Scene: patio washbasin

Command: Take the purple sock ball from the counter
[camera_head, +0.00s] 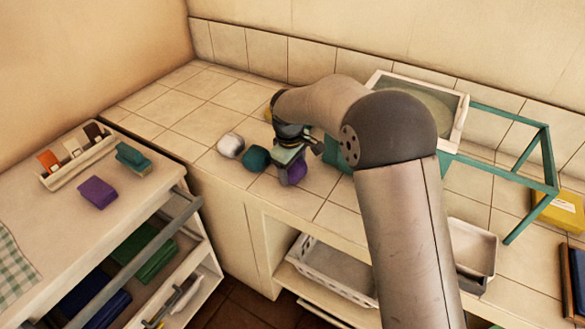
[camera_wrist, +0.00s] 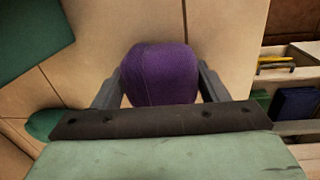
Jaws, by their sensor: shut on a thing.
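The purple sock ball (camera_head: 296,173) is at the front part of the tiled counter (camera_head: 333,215), partly hidden by my gripper in the head view. In the wrist view the purple sock ball (camera_wrist: 160,74) sits between the two fingers. My gripper (camera_head: 290,170) points down over it and is shut on it, one finger on each side. In the wrist view my gripper (camera_wrist: 160,88) shows both fingers against the ball's sides. I cannot tell whether the ball touches the counter.
A teal ball (camera_head: 256,158) and a white ball (camera_head: 231,145) lie close left of my gripper. A framed basin (camera_head: 463,123) and a teal frame (camera_head: 550,155) stand right. An open drawer unit (camera_head: 190,250) is lower left. A white basket (camera_head: 330,268) sits on the shelf below.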

